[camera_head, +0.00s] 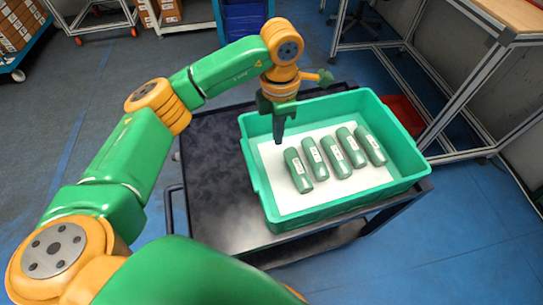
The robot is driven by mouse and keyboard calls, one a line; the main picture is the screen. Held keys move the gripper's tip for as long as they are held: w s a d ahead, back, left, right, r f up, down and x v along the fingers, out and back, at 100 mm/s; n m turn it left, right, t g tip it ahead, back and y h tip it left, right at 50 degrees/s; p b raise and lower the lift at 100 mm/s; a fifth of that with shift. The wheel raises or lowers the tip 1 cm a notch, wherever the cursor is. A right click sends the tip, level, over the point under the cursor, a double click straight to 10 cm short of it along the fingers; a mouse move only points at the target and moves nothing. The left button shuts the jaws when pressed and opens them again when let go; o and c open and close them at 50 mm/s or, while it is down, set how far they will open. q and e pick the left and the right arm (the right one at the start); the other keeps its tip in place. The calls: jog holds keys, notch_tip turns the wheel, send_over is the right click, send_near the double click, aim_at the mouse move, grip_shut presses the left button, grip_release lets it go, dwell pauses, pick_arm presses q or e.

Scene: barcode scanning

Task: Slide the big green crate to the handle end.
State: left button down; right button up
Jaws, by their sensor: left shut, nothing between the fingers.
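The big green crate (345,203) sits upright at the right part of a dark cart (215,180). A white sheet lines its floor, with several green cylinders bearing white labels lying on it. The cart's handle (171,207) shows at its left end, with bare cart top between it and the crate. My left gripper (278,140) points down, shut and empty, with its tip inside the crate's outline near the left wall. I cannot tell if it touches the crate. My right gripper is out of view.
The bare cart top lies left of the crate. A red bin (403,116) and a metal-framed table (465,85) stand beyond the cart on the right. A blue crate (245,18) stands behind. Blue floor is open at the lower right.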

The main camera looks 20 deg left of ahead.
pick_arm(q)
send_near(262, 178)
jog(key=w+d+f, duration=0.2)
jog(key=d, duration=0.1)
jog(key=shift+w+f, duration=0.15)
jog(key=shift+f, duration=0.15)
jog(key=shift+s+a+p, duration=0.85)
jog(key=shift+s+a, duration=0.2)
jog(key=shift+a, duration=0.2)
jog(key=shift+s+a+f, duration=0.15)
jog(key=shift+s+a, duration=0.1)
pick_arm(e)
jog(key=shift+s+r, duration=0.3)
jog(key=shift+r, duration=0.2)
